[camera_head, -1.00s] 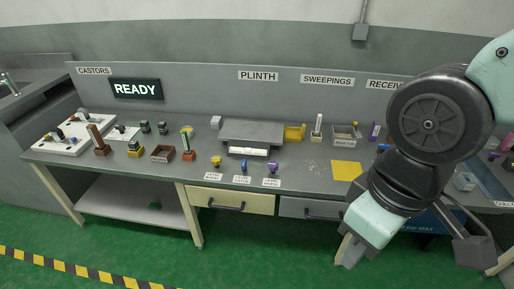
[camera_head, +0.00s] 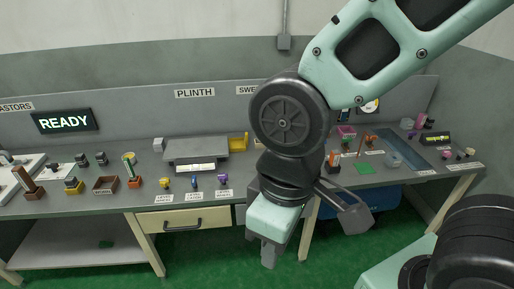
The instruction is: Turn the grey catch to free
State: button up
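A grey plinth (camera_head: 197,148) stands on the bench below the PLINTH sign. A small light grey block (camera_head: 158,145) sits at its left end; it may be the grey catch, but it is too small to tell which way it is turned. A yellow part (camera_head: 238,143) stands at the plinth's right end. My gripper (camera_head: 268,258) hangs in front of the bench, right of and nearer than the plinth, pointing down. It is apart from the plinth. Its fingers are seen too poorly to tell whether they are open or shut.
A READY display (camera_head: 66,122) stands at the back left. Castors, a brown tray (camera_head: 105,185) and small coloured knobs with labels line the bench. A drawer (camera_head: 170,220) is below the front edge. My arm hides the bench's middle right. Green floor is clear in front.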

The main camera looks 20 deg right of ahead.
aim_at(460, 154)
jog(key=z, duration=0.8)
jog(key=i+l+z, duration=0.25)
jog(key=z, duration=0.15)
jog(key=i+l+z, duration=0.2)
jog(key=z, duration=0.25)
jog(key=i+z, duration=0.4)
jog(key=i+l+u, duration=0.3)
jog(key=i+l, duration=0.55)
jog(key=i+j, duration=0.05)
